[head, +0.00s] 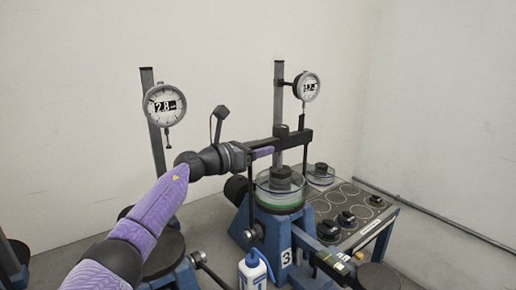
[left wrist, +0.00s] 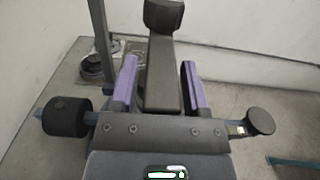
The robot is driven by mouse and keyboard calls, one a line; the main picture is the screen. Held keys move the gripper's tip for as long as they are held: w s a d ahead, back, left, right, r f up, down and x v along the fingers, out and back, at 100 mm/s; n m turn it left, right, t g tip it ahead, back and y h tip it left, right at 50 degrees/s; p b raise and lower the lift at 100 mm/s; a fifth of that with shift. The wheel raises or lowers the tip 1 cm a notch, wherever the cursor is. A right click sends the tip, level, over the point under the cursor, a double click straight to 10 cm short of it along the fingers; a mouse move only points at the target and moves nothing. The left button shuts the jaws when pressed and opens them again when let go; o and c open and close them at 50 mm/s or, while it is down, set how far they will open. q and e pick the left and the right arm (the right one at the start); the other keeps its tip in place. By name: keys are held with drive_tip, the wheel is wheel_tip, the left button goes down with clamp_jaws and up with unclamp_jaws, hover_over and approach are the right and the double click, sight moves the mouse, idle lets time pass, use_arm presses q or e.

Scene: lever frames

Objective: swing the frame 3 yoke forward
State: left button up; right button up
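Frame 3 (head: 286,257) is a blue stand with a white "3" on its front. An upright grey post (head: 278,95) rises behind it. The dark yoke (head: 293,138) is a bar reaching across, above a clear round dish (head: 282,200). My left gripper (head: 264,151) is at the yoke's left part. In the left wrist view the yoke (left wrist: 161,80) runs between the two purple fingers of my left gripper (left wrist: 160,84). The fingers stand apart, with a gap visible on the left side; contact on the right is unclear. My right gripper is not in view.
A dial gauge (head: 306,87) hangs above the yoke's right end; another gauge (head: 164,105) stands at left. A white bottle (head: 253,272) with a blue cap stands in front of frame 3. A tray (head: 362,236) with several dark weights lies at right. Walls close off the back.

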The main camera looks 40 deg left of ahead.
use_arm(q)
clamp_jaws()
idle(1.2)
